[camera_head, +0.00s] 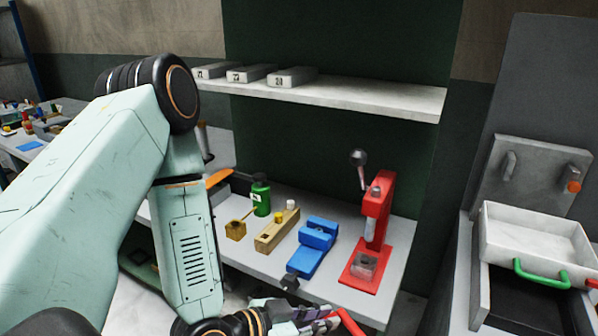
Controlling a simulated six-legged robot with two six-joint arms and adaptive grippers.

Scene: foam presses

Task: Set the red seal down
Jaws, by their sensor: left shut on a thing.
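My left gripper (325,319) is at the bottom edge of the head view, below the front edge of the white bench (345,292). It is shut on a red piece (350,323), which I take to be the red seal. The red piece is a slim, slanted form, partly cut off by the bottom of the picture. Its full shape and its other end are hidden. It appears apart from the bench top, in front of it. My right gripper is not in view.
On the bench stand a red lever press (377,215), a blue vise (318,236), a wooden block with small pegs (272,238), a small brass box (236,231) and a green bottle (261,196). A shelf (370,98) hangs above. A white tray (535,238) is at right.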

